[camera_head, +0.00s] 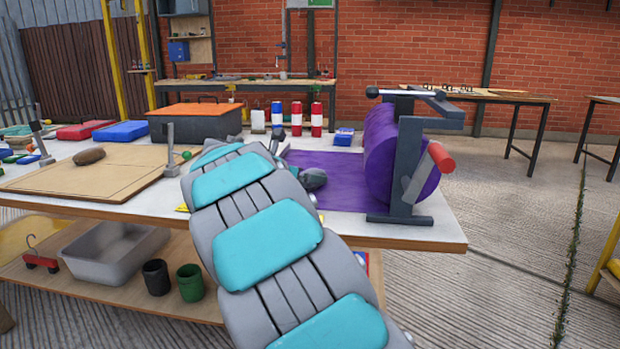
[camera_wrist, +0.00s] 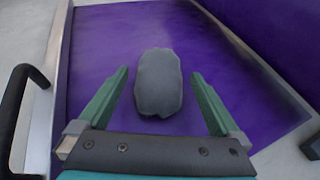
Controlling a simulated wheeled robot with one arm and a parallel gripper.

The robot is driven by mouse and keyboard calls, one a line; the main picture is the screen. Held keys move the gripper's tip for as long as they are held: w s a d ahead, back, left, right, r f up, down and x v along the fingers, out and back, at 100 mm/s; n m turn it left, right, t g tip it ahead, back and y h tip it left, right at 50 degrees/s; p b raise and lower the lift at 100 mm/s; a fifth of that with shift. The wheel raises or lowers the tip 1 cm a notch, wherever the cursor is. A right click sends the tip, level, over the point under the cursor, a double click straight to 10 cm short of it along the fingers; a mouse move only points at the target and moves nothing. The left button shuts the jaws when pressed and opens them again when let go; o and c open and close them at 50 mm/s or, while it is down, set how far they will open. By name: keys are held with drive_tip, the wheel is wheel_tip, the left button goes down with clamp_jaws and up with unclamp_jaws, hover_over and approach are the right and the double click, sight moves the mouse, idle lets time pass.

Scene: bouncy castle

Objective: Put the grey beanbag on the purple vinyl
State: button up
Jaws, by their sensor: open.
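The grey beanbag (camera_wrist: 158,84) lies on the purple vinyl (camera_wrist: 108,38) in the wrist view, with purple showing around it. My gripper (camera_wrist: 160,73) is open, with one green finger on each side of the beanbag and a gap to both. In the head view the purple vinyl (camera_head: 345,195) runs flat across the bench from the big purple roll (camera_head: 380,150) in its dark grey stand. My arm hides the left part of the vinyl and most of my gripper there. A dark grey lump at the arm's edge cannot be told for sure.
A brown board (camera_head: 100,178) with a rounded brownish lump (camera_head: 89,156) lies on the bench's left. Behind stand an orange-lidded toolbox (camera_head: 195,120) and several coloured bottles (camera_head: 296,118). The roll stand (camera_head: 405,165) is a tall obstacle on the right. A black handle (camera_wrist: 15,105) is at left.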

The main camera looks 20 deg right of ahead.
drive_tip(key=v, duration=0.9)
